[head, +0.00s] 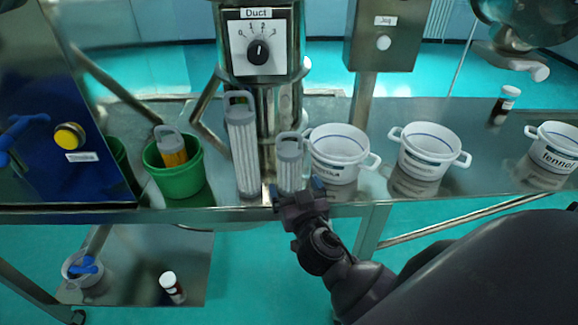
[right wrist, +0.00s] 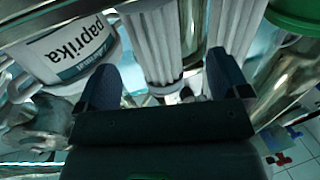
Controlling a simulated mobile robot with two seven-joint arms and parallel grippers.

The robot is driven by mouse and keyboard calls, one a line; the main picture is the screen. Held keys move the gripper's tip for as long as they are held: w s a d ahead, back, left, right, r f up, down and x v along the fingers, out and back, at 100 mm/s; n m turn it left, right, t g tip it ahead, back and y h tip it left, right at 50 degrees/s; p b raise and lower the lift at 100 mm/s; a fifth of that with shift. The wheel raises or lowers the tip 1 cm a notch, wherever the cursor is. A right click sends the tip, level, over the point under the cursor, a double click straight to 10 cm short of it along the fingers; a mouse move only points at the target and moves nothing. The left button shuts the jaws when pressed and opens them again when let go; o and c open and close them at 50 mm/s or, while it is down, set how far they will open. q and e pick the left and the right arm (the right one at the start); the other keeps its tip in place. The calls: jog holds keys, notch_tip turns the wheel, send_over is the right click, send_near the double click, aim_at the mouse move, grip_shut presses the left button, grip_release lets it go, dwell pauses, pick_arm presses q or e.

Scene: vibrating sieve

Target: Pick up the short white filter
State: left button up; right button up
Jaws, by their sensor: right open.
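The short white filter (head: 289,168) stands upright on the metal table edge, with a grey handled cap. My right gripper (head: 298,197) is open just in front of its lower part. In the right wrist view, the open right gripper (right wrist: 160,84) has its dark fingers to either side of the short filter's ribbed white body (right wrist: 152,45). I cannot tell whether they touch it. The tall white filter (head: 244,150) stands left of the short one and also shows in the right wrist view (right wrist: 232,24). My left gripper is not in view.
A paprika pot (head: 338,147) stands close right of the short filter; its label shows in the right wrist view (right wrist: 70,45). More white pots (head: 429,152) stand further right. A green bucket (head: 181,183) holding an orange filter (head: 173,152) is at left. The duct machine (head: 258,85) stands behind.

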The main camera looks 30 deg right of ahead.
aim_at(293, 182)
jog(key=shift+x, duration=0.85)
jog(key=x, duration=0.1)
jog(key=p+x, duration=0.1)
jog(key=x, duration=0.2)
jog(key=shift+d+f, duration=0.25)
jog(key=shift+f, duration=0.1)
jog(key=shift+w+d, duration=0.1)
jog(key=shift+w, duration=0.15)
jog(key=c, duration=1.1)
jog(key=shift+o, duration=0.2)
jog(key=shift+r, duration=0.1)
